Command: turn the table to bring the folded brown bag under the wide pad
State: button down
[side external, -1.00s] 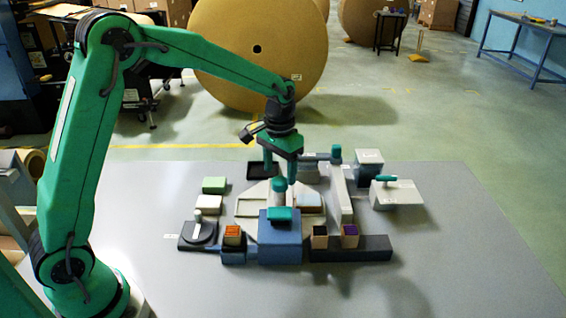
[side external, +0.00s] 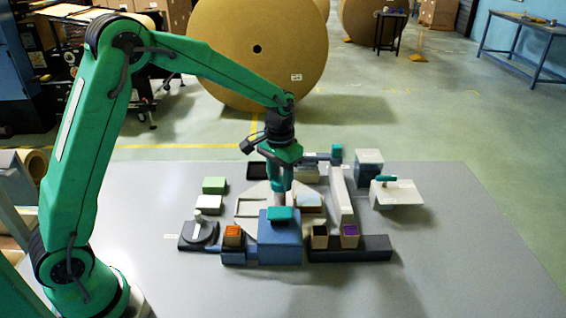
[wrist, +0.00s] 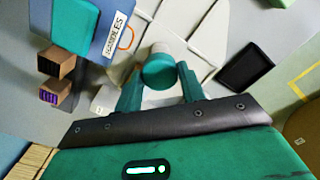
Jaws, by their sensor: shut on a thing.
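My gripper (side external: 281,184) is low over the middle of the pale turntable (side external: 246,207). In the wrist view my gripper's fingers (wrist: 159,80) stand on both sides of a teal round knob (wrist: 158,68) and are shut on it. A small brownish flat piece (side external: 311,201), perhaps the folded bag, lies on the turntable's right part, behind the blue box. In the wrist view a pale piece with an orange loop (wrist: 126,40) lies beside that box. I cannot tell for sure which part is the wide pad; a teal block (side external: 337,151) stands at the back right.
A blue box with a teal top (side external: 280,235), labelled HANDLES in the wrist view, stands in front. Small open boxes (side external: 320,238) stand beside it. A pale beam (side external: 341,195) runs along the right. A dark tray (wrist: 245,64) lies at the turntable's far side. The mat's front is clear.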

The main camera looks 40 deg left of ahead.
jog(key=shift+m, duration=2.2)
jog(key=shift+r+m, duration=0.1)
jog(key=shift+m, duration=7)
jog(key=c, duration=0.9)
grip_release()
jog(key=shift+o, duration=0.2)
